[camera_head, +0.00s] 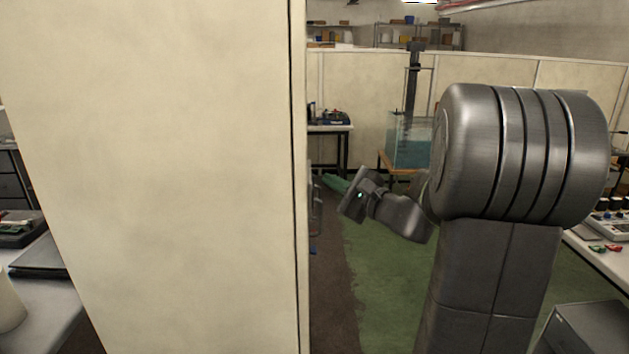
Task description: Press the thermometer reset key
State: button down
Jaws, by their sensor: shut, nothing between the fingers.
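I see no thermometer and no reset key that I can make out in the head view. My gripper (352,196) is at the end of my grey arm, right of the edge of a tall beige panel. It is small and dark in the picture, with a tiny light on it. It is shut and holds nothing. A narrow grey thing (315,205) shows at the panel's edge, left of my gripper, with a small blue spot below it. I cannot tell what it is.
The beige panel (150,170) fills the left and middle foreground. A water tank (410,145) stands on a wooden stand behind my arm. A dark table (330,128) stands at the back. Benches (605,255) are on the right. Green floor (375,290) is open below my gripper.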

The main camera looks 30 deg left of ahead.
jog(key=shift+s+a+b, duration=0.25)
jog(key=shift+a+b, duration=0.05)
jog(key=shift+a, duration=0.05)
jog(key=shift+s+a, duration=0.2)
jog(key=shift+a, duration=0.1)
dwell(0.7)
dwell(0.3)
jog(key=shift+w+d+b, duration=0.35)
jog(key=shift+w+d, duration=0.05)
jog(key=shift+d, duration=0.25)
jog(key=w+d, duration=0.1)
jog(key=d, duration=0.2)
jog(key=w+d, duration=0.1)
jog(key=shift+w+d, duration=0.15)
jog(key=shift+w, duration=0.15)
dwell(0.6)
